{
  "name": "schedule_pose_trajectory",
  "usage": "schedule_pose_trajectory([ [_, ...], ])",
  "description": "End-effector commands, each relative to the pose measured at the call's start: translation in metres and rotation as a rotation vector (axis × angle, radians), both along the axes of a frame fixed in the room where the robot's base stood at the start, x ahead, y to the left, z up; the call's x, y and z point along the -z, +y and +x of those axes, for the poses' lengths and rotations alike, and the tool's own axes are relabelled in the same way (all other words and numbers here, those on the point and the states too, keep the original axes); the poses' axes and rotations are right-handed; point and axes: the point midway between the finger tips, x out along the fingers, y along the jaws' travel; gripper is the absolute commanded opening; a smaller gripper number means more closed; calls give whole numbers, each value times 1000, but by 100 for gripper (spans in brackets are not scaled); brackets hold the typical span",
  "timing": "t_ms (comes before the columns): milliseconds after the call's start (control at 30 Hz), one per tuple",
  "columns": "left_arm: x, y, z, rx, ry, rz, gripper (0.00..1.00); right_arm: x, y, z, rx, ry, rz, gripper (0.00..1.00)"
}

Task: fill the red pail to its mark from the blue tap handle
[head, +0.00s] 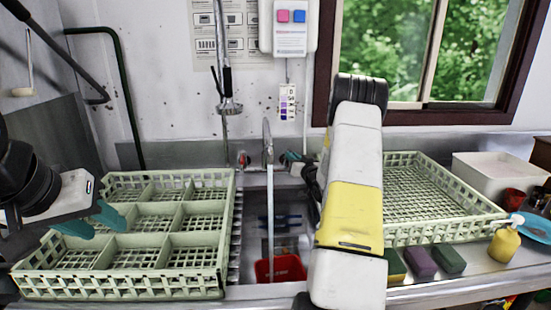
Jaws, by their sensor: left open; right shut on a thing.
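The red pail (288,268) stands in the sink under the tap (267,140), partly hidden by my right arm. A pale stream of water (270,210) falls from the tap into it. I cannot make out the pail's mark or the water level. My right gripper (289,157) is shut at the right side of the tap, on the blue tap handle, which its fingers hide. The red tap handle (243,160) shows on the left side. My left gripper (97,218) is open and empty, over the left dish rack (120,288).
A second green rack (440,232) lies right of my arm. Sponges (420,262), a yellow soap bottle (504,243) and a white tub (490,180) are at the right. A spray hose (228,100) hangs behind the sink.

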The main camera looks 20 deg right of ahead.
Motion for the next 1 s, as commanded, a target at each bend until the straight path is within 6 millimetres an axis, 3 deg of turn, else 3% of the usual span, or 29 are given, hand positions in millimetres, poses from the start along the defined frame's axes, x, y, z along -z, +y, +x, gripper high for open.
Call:
schedule_pose_trajectory([
  [33,0,0,0,0,0,0,41,0,0,0,0,0,0,0],
  [67,0,0,0,0,0,0,41,0,0,0,0,0,0,17],
  [167,0,0,0,0,0,0,41,0,0,0,1,0,0,35],
  [567,0,0,0,0,0,0,41,0,-1,-7,3,2,0,35],
  [1000,0,0,0,0,0,0,41,0,-3,-72,3,1,1,35],
])
